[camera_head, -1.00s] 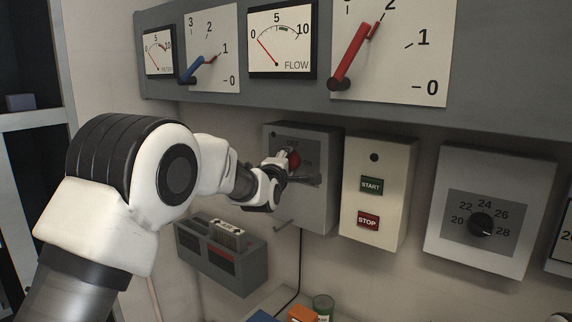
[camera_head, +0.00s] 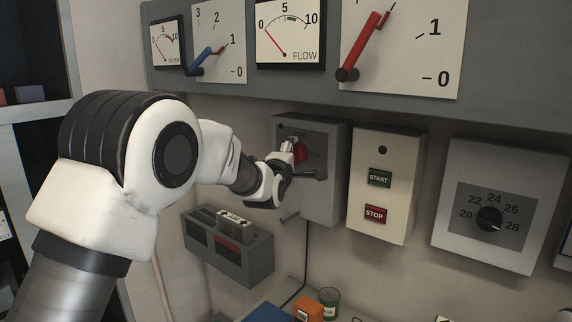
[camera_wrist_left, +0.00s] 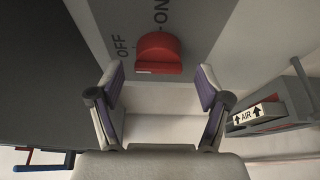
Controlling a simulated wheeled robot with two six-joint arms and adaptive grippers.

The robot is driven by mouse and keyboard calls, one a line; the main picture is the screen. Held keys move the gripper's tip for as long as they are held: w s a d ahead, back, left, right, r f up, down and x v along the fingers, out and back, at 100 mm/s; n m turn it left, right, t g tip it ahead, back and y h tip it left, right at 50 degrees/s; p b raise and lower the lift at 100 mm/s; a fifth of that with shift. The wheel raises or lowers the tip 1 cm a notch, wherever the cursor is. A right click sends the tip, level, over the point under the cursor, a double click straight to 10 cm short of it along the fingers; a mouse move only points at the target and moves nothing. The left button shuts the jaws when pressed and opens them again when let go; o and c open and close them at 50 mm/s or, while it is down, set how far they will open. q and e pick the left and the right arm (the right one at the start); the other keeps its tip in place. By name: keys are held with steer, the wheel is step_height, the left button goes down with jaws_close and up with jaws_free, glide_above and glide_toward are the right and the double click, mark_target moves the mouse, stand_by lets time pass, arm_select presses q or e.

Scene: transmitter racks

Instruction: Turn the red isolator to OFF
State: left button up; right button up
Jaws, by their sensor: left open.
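The red isolator is a round red knob (camera_head: 301,153) on a grey box (camera_head: 335,190) on the wall. In the left wrist view the red knob (camera_wrist_left: 158,50) lies just beyond the fingertips, roughly centred between them. I see no contact. My right gripper is not in view.
A START/STOP box (camera_head: 390,185) and a dial box (camera_head: 510,165) hang to the right. A panel with gauges and levers (camera_head: 420,110) runs above. An AIR-marked grey holder (camera_head: 250,258) hangs below left. An orange item (camera_head: 309,310) and green container (camera_head: 330,298) stand below.

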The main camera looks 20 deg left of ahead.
arm_select(q)
steer(key=s, duration=1)
steer(key=shift+d, duration=0.25)
